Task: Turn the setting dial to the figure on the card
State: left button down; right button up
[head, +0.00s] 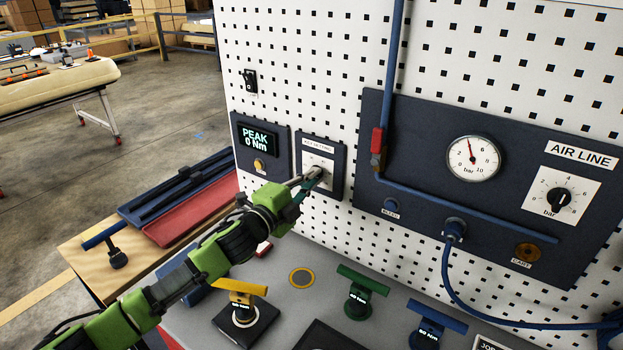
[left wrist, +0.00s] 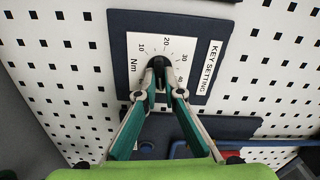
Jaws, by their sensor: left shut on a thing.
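The KEY SETTING panel (head: 340,160) is dark with a white scale plate, mounted on the pegboard. In the left wrist view its plate (left wrist: 188,48) reads 10, 20, 30, 40 and Nm around a black dial (left wrist: 158,65). My left gripper (head: 316,174) reaches in from the left and is shut on the dial; its fingertips (left wrist: 164,92) sit on either side of the knob. I cannot tell exactly where the dial's mark points. A card marked JOB (head: 490,344) is cut off at the bottom edge, so its figure is hidden. My right gripper is not in view.
A PEAK 0 Nm display (head: 257,138) is left of the dial. The AIR LINE panel (head: 490,100) with gauge and bar knob (head: 559,199) is right. Yellow (head: 240,290), green (head: 362,292) and blue (head: 437,316) T-handled tools stand on the grey top below.

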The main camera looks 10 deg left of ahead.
pick_arm(q)
jog(key=c, duration=2.2)
grip_release()
jog(key=shift+o, duration=0.2)
jog(key=v, duration=1.2)
jog(key=shift+f, duration=0.15)
